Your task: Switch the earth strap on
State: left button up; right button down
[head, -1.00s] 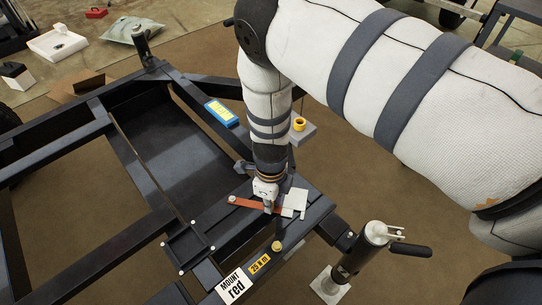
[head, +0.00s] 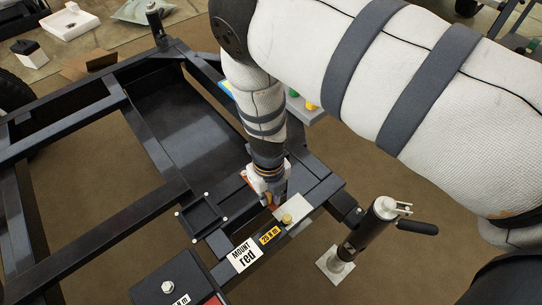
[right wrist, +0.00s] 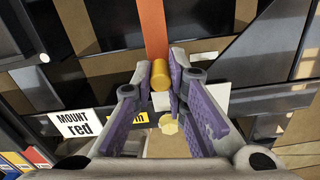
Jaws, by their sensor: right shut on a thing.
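The earth strap is a flat orange-red bar (right wrist: 153,28) running up the right wrist view. A brass cylinder (right wrist: 160,75) sits at its near end. My right gripper (right wrist: 161,78) is shut on this cylinder. In the head view my right gripper (head: 272,201) is low over the black frame, and the arm and fingers hide most of the strap. A brass stud (head: 287,219) stands just in front of the gripper, beside a pale plate (head: 293,207). The stud also shows in the right wrist view (right wrist: 168,124), apart from the cylinder. My left gripper is not in view.
A "MOUNT red" label (head: 243,257) and a yellow label (head: 270,235) lie on the black frame (head: 80,125) near the stud. A jack post (head: 362,240) with a handle stands to the right. A black box (head: 180,285) is at the bottom.

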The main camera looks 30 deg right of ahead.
aim_at(269, 195)
jog(key=shift+a, duration=0.1)
dwell(0.3)
jog(key=c, duration=1.6)
grip_release()
jog(key=shift+o, duration=0.2)
notch_tip(269, 195, up, 12)
